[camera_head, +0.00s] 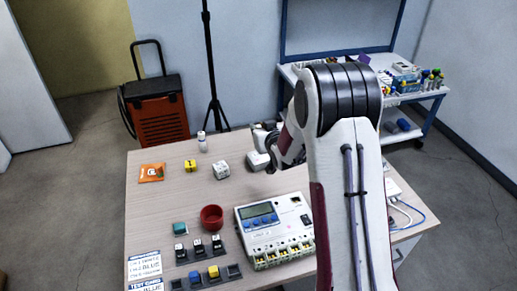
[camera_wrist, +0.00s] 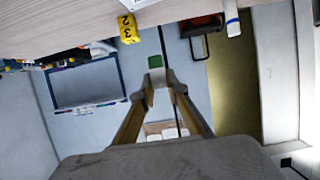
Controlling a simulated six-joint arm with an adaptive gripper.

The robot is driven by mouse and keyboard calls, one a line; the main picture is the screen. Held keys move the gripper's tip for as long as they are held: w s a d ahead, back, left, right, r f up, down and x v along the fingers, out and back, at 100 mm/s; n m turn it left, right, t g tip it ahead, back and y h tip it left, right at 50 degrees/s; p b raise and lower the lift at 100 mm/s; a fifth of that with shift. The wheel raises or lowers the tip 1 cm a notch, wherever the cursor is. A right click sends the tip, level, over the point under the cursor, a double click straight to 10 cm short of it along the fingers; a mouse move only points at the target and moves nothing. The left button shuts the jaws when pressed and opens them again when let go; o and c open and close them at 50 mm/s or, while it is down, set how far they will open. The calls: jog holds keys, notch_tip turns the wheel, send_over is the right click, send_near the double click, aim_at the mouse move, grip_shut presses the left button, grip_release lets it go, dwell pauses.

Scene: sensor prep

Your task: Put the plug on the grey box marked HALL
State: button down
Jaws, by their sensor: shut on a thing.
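In the wrist view my gripper (camera_wrist: 160,85) is shut on a small green-and-white piece (camera_wrist: 156,63), held between the fingertips; I take it for the plug. It appears clear of the tabletop. In the head view my arm covers much of the right side of the table, and the gripper's fingertips and the held piece cannot be made out there. No HALL marking is legible, so I cannot tell which thing is the grey box; small dark modules (camera_head: 198,248) stand in rows at the front left.
A white meter unit (camera_head: 275,240) and a red cup (camera_head: 212,217) stand near the front. Farther back are a white cube (camera_head: 221,170), a yellow cube (camera_head: 190,166), a small bottle (camera_head: 202,142) and an orange card (camera_head: 151,172). The back left tabletop (camera_head: 155,205) has free room.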

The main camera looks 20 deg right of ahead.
jog(key=shift+f, duration=2.2)
jog(key=shift+f, duration=1.85)
jog(key=shift+f, duration=0.2)
jog(key=c, duration=2)
grip_release()
jog(key=shift+r, duration=0.2)
